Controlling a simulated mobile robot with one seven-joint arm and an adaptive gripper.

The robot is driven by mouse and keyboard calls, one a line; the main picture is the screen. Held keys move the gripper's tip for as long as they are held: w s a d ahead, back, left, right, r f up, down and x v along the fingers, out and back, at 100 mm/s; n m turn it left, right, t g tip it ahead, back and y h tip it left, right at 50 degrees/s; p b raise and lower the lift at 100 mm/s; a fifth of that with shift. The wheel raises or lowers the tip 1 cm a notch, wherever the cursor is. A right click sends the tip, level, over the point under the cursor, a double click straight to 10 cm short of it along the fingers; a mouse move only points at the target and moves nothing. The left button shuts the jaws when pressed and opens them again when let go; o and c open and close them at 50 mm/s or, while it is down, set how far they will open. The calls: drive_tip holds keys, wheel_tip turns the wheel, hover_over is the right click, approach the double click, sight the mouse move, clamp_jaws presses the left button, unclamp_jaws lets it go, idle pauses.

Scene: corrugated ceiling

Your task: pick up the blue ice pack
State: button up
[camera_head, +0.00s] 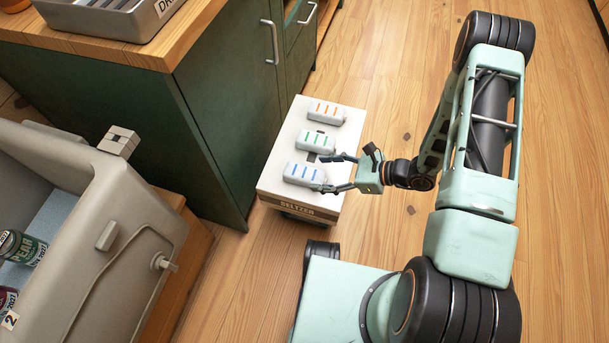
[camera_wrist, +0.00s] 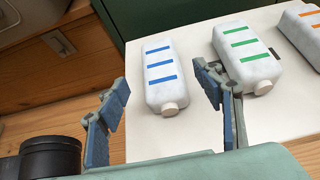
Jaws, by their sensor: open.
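The blue ice pack is a white, bottle-shaped pack with blue stripes (camera_head: 304,174) and a round cap. It lies on the white top of a low box marked SELTZER (camera_head: 275,183), nearest the box's labelled edge. In the wrist view the blue-striped pack (camera_wrist: 163,72) lies ahead of my gripper, its cap pointing toward me. My gripper (camera_head: 335,172) is open at the box's right side; in the wrist view its two fingers (camera_wrist: 165,108) stand apart, one on each side of the cap end. Nothing is between the fingertips that I can see gripped.
A green-striped pack (camera_head: 316,141) lies close beside the blue one, near my right finger in the wrist view. An orange-striped pack (camera_head: 327,112) lies beyond it. A green cabinet (camera_head: 215,110) stands left of the box; a grey cooler (camera_head: 150,215) with cans is at lower left.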

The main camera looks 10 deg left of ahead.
sight(303, 172)
drive_tip(key=b+x, duration=0.1)
drive_tip(key=x, duration=0.4)
drive_tip(key=shift+c, duration=0.4)
drive_tip(key=c, duration=1.3)
drive_tip(key=shift+r, duration=0.1)
drive_tip(key=shift+c, duration=0.4)
drive_tip(key=shift+r, duration=0.1)
